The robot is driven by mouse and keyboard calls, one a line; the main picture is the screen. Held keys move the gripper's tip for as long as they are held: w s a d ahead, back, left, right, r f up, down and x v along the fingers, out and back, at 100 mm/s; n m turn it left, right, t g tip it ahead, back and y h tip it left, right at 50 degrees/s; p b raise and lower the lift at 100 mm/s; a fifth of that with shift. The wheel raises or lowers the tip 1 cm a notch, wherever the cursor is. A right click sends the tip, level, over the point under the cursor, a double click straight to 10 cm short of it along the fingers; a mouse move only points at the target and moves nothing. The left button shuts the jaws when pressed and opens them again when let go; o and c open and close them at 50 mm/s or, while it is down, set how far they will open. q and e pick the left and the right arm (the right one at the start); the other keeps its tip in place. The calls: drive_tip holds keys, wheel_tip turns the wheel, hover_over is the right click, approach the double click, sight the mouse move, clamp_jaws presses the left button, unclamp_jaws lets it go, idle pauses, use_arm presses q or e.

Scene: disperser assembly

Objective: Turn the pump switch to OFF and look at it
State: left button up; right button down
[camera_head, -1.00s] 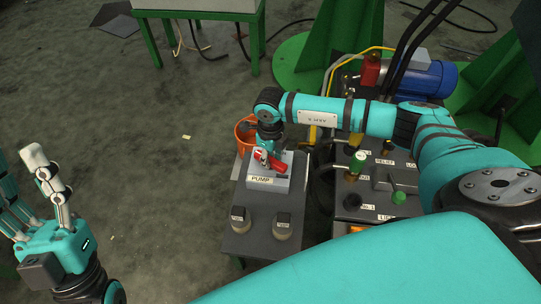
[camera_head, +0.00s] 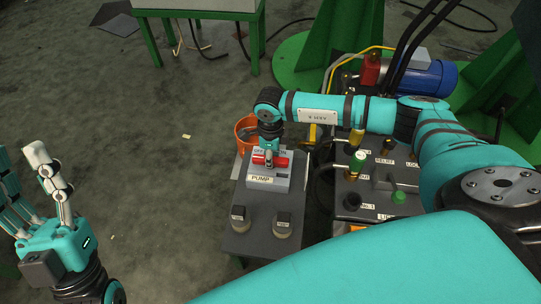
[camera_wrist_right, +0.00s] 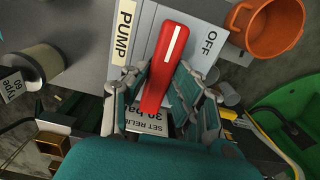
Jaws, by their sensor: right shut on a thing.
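The pump switch is a red handle (camera_head: 278,161) on a grey box (camera_head: 284,181) labelled PUMP. It lies nearly crosswise in the head view. In the right wrist view the handle (camera_wrist_right: 164,62) carries a white line on its upper end. The OFF label (camera_wrist_right: 210,43) is to the right of that end; the line points up past it, not straight at the word. My right gripper (camera_wrist_right: 165,95) is shut around the handle, its fingers on both sides. The ON label (camera_head: 281,149) is partly hidden by my wrist. My left gripper (camera_head: 20,165) is open and empty, away at the left.
An orange bucket (camera_head: 241,127) stands behind the pump box. Two round knobs (camera_head: 239,221) sit on the grey stand in front. A control panel (camera_head: 362,211) with valves and a green knob (camera_head: 399,197) is at the right. The floor to the left is clear.

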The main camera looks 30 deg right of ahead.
drive_tip(key=c, duration=1.1)
unclamp_jaws()
wheel_tip(320, 180, up, 12)
drive_tip(key=shift+r, duration=0.1)
